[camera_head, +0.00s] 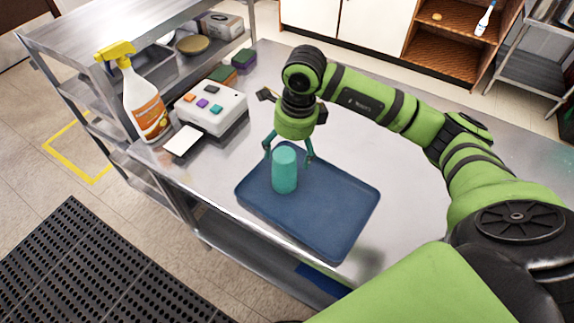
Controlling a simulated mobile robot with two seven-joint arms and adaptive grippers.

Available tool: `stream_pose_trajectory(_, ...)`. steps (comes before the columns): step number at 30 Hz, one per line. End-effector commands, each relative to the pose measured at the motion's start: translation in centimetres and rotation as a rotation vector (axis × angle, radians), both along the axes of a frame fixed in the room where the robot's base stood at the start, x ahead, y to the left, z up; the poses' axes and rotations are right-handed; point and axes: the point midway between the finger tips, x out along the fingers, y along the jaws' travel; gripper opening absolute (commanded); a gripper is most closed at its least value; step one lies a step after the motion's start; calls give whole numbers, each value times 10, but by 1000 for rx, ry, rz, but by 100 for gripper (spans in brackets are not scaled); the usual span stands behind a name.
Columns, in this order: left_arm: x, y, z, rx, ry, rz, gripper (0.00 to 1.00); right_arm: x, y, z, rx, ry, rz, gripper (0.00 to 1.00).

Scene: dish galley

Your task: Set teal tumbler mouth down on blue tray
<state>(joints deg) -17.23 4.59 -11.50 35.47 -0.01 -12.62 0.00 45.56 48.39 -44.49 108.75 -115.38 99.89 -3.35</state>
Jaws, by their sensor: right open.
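The teal tumbler (285,174) stands upright-sided on the blue tray (335,212), near its far left part. Its top end looks flat and closed, as if the mouth is down against the tray. My right gripper (289,155) is just above and behind the tumbler, pointing down. Its two fingers are spread, one on each side of the tumbler's upper end, and look apart from it. My left gripper is not in view.
A spray bottle (143,100), a white box with coloured buttons (212,108) and a white card (183,140) are left of the tray. Sponges (222,75) lie farther back. The steel counter (375,155) is clear behind and right of the tray.

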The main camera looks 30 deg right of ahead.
Motion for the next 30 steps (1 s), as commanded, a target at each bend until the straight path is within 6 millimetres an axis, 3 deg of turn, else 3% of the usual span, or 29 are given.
stream_pose_trajectory(4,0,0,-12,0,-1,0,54,-1,-2,24,0,-5,0,86)
stream_pose_trajectory(9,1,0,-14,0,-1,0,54,-3,-3,38,0,-1,0,86)
stream_pose_trajectory(30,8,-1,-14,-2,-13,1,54,-4,-3,40,1,1,0,86)
